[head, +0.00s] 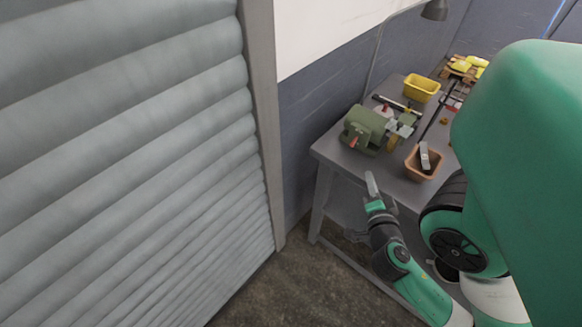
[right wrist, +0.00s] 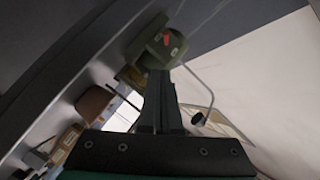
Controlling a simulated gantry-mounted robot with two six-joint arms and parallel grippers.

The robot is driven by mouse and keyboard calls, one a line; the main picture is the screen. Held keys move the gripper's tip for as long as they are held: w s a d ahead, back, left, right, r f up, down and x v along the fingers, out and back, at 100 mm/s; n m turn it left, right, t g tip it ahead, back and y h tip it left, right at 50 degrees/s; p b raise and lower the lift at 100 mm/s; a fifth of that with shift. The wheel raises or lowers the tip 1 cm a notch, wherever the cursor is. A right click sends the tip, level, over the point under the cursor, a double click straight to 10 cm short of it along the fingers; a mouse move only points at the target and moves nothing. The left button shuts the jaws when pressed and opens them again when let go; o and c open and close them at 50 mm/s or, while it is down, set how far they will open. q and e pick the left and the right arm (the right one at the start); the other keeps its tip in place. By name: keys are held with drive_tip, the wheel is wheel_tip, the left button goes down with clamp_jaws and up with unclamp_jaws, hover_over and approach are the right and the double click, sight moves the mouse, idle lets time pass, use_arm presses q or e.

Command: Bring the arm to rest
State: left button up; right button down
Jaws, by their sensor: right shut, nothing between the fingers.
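My right gripper (head: 373,188) is in the head view, at the front of a grey workbench near its left end. Its fingers are shut together with nothing between them. In the right wrist view the shut fingers (right wrist: 161,100) point up toward a green machine. My green and black right arm fills the right side of the head view. My left gripper is not in view.
The workbench (head: 330,150) carries a green bench machine (head: 362,128), a brown bin (head: 424,163) with a grey item in it, and a yellow bin (head: 421,87). A grey roller shutter (head: 120,150) fills the left. Bare floor (head: 290,290) lies between.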

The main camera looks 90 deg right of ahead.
idle(0.4)
drive_tip(key=w+r+t+h, duration=0.1)
drive_tip(key=w+r+t, duration=0.2)
drive_tip(key=w+r, duration=0.45)
drive_tip(key=w+d+r+t, duration=0.1)
drive_tip(key=w+r+t, duration=0.3)
drive_tip(key=w, duration=0.6)
drive_tip(key=w+r+t+h, duration=0.1)
drive_tip(key=w+r+t, duration=0.3)
drive_tip(key=w, duration=0.5)
drive_tip(key=w+a+r+n+t+y, duration=0.2)
drive_tip(key=w+a+r+t, duration=0.25)
drive_tip(key=r, duration=0.45)
drive_tip(key=w+a+r+n+t+y, duration=0.1)
drive_tip(key=w+a+r+n+t, duration=0.15)
drive_tip(key=w+a+r, duration=0.45)
drive_tip(key=a+r+n+t+y, duration=0.9)
drive_tip(key=a+r+n+y, duration=0.8)
drive_tip(key=n, duration=0.9)
wheel_tip(320, 180, up, 36)
drive_tip(key=d+p, duration=0.1)
drive_tip(key=p, duration=3.3)
drive_tip(key=shift+w+d+f+m+p, duration=0.15)
drive_tip(key=shift+d+f+m+p, duration=0.1)
drive_tip(key=shift+d+m+p, duration=0.15)
